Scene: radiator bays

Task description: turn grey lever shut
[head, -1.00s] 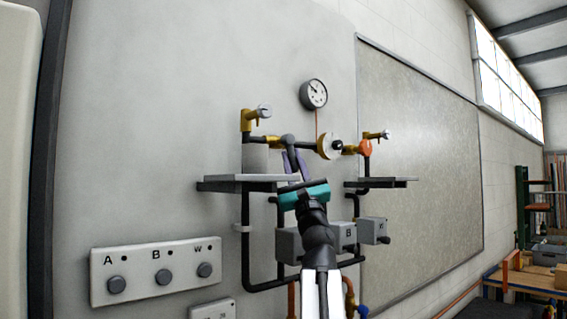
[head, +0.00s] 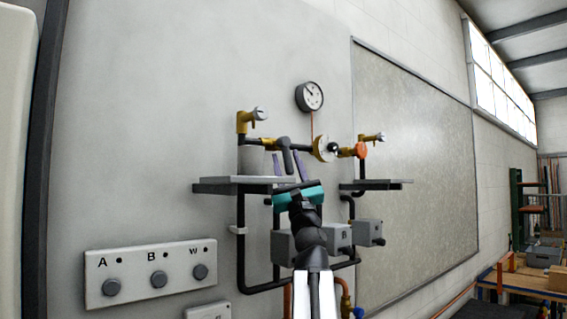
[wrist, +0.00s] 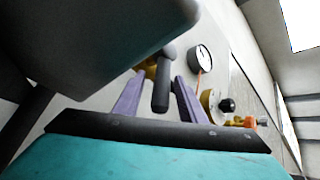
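The grey lever (head: 287,158) hangs down from a brass-ended valve on the upper pipe, left of the round brass fitting. In the wrist view the dark grey lever (wrist: 161,91) stands between my two purple fingers. My gripper (head: 287,156) is open, with one finger on each side of the lever. The wrist view shows my gripper (wrist: 158,80) with gaps beside the lever, so the fingers look apart from it. The valve body behind the lever is partly hidden in the wrist view.
A grey shelf (head: 215,187) juts out just left of my gripper, another (head: 392,184) to its right. A round brass fitting with a black knob (head: 322,149) sits close right of the lever. Grey boxes (head: 338,236) and black pipes lie below. A large grey slab (wrist: 95,40) crowds the wrist view's upper left.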

